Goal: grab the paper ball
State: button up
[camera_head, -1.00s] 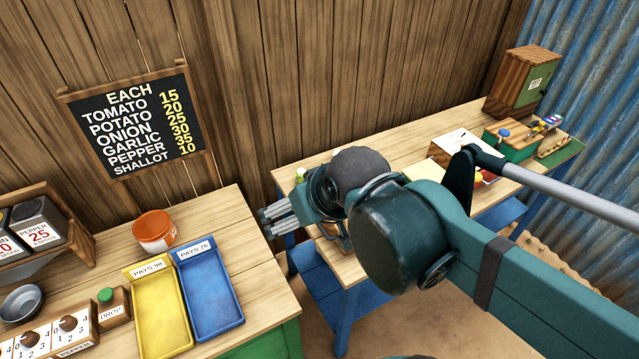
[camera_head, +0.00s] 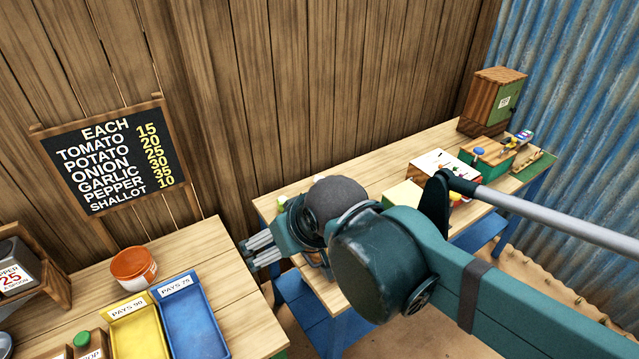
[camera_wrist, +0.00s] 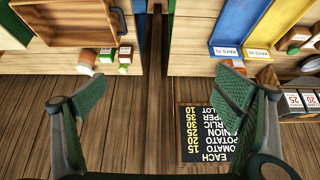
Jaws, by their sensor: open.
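I cannot make out a paper ball in either view. My gripper (camera_head: 263,250) is open and empty, held over the gap between the two tables in the head view. In the wrist view my gripper (camera_wrist: 165,90) shows its two green fingers spread wide, with only wooden boards and the gap between them. My arm hides part of the right table in the head view.
An orange tub (camera_head: 134,266) stands on the left table behind the yellow tray (camera_head: 139,330) and blue tray (camera_head: 196,318). A price board (camera_head: 108,157) is on the wall. Small cartons (camera_wrist: 125,57) stand at the right table's edge. A wooden cabinet (camera_head: 490,101) stands far right.

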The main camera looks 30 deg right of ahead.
jog(key=c, duration=1.3)
jog(key=m+g+h+b, duration=0.1)
jog(key=m+g+h, duration=0.4)
jog(key=m, duration=0.9)
send_over(319, 182)
jog(key=a, duration=0.2)
notch_tip(319, 182, down, 24)
jog(key=shift+w+d+f+g+y, duration=0.15)
jog(key=shift+w+g+y, duration=0.15)
jog(key=shift+g, duration=0.1)
